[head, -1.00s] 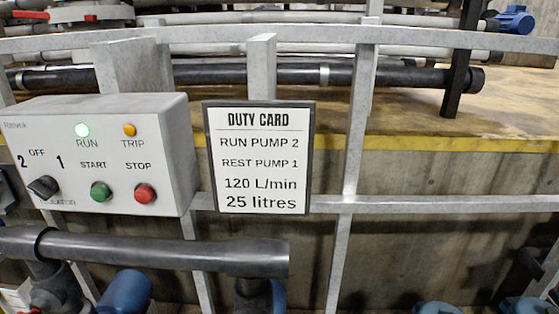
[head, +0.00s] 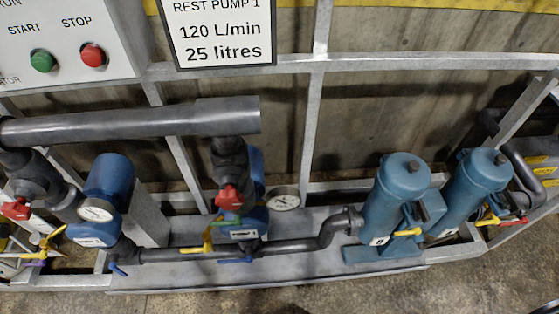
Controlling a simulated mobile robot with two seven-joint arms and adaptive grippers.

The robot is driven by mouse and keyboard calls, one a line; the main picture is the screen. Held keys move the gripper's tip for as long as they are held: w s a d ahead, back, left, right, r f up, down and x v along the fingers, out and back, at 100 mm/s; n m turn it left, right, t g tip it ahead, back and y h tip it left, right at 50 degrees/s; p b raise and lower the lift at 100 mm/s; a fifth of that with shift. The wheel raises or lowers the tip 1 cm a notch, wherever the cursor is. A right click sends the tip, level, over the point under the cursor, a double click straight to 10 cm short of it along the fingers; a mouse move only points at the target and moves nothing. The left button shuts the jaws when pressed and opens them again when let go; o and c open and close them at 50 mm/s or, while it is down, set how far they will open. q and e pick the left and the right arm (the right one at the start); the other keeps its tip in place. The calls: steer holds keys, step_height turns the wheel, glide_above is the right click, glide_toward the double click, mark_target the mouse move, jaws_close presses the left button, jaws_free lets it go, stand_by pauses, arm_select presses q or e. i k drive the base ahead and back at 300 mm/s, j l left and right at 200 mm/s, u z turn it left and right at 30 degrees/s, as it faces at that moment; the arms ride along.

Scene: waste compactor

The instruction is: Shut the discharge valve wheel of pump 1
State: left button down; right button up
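Two blue pumps show in the head view, a left one (head: 110,180) and a middle one (head: 255,170). Their white labels are too small to read, so I cannot tell which is pump 1. A red valve wheel or handle (head: 15,210) is on the dark pipework left of the left pump. Another red one (head: 228,197) is on the vertical pipe in front of the middle pump. I cannot tell whether either valve is open or shut. Neither gripper can be made out in view.
A thick dark pipe (head: 180,119) runs above the pumps. Yellow levers (head: 200,246) and blue levers (head: 118,268) sit low at the front. Two blue filter canisters (head: 392,200) (head: 470,190) stand right. Grey frame rails (head: 430,62) cross behind; the floor in front (head: 330,295) looks clear.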

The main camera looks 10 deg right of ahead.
mark_target(229, 199)
steer(key=l+u, duration=0.2)
steer(key=l, duration=0.25)
steer(key=k+l+u, duration=0.2)
steer(key=l, duration=0.2)
steer(key=k+l+u, duration=0.2)
steer(key=l, duration=0.2)
steer(key=i, duration=0.1)
